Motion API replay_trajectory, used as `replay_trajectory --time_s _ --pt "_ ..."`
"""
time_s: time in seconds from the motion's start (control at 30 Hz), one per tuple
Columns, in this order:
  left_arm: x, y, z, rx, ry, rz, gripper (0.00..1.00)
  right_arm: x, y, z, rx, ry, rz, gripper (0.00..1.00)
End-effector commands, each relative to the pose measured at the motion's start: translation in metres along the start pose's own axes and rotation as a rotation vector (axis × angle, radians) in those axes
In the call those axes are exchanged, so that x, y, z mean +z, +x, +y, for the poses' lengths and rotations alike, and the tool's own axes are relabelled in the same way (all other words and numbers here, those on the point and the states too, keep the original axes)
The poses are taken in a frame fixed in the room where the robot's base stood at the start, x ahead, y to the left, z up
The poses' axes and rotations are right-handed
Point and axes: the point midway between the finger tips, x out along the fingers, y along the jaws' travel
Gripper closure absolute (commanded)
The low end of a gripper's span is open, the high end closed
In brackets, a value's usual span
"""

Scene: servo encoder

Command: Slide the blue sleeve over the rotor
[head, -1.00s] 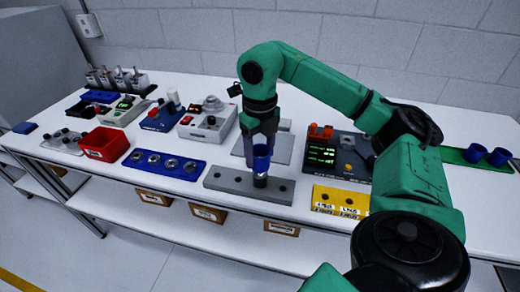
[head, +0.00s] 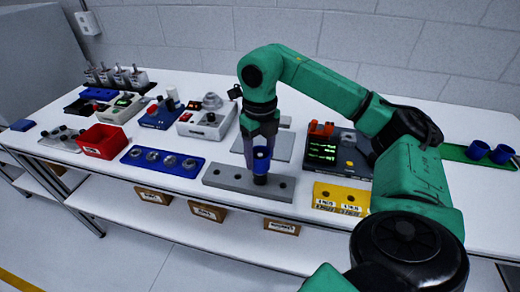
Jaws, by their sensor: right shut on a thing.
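My right gripper (head: 262,146) points down above the grey block (head: 222,180) near the table's front edge. It is shut on the blue sleeve (head: 261,153). A dark, upright cylinder, the rotor (head: 260,178), stands on the grey block directly below the sleeve. The sleeve's lower edge is at or around the rotor's top; I cannot tell how far it overlaps. My left gripper is not in view.
Two more blue sleeves (head: 478,149) stand on a green strip (head: 452,153) at the right. A yellow labelled block (head: 341,197) and a dark panel with green displays (head: 336,163) are right of the grey block. A blue tray (head: 178,171) and red bin (head: 103,139) are left.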

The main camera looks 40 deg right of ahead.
Motion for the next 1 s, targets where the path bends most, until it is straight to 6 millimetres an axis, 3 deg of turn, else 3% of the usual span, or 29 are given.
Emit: replay_trajectory --time_s 0.53,0.8,0.83,0.9,1.0 --pt "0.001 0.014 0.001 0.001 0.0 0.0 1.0 0.0 0.019 0.0 0.0 0.0 0.0 0.87" --pt "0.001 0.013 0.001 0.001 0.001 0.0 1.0 0.0 0.019 0.0 0.0 0.0 0.0 0.87" --pt "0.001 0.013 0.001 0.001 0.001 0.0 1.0 0.0 0.019 0.0 0.0 0.0 0.0 0.24" --pt "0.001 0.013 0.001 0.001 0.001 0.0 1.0 0.0 0.019 0.0 0.0 0.0 0.0 0.0" --pt "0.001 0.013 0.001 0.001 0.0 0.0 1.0 0.0 0.019 0.0 0.0 0.0 0.0 0.0"
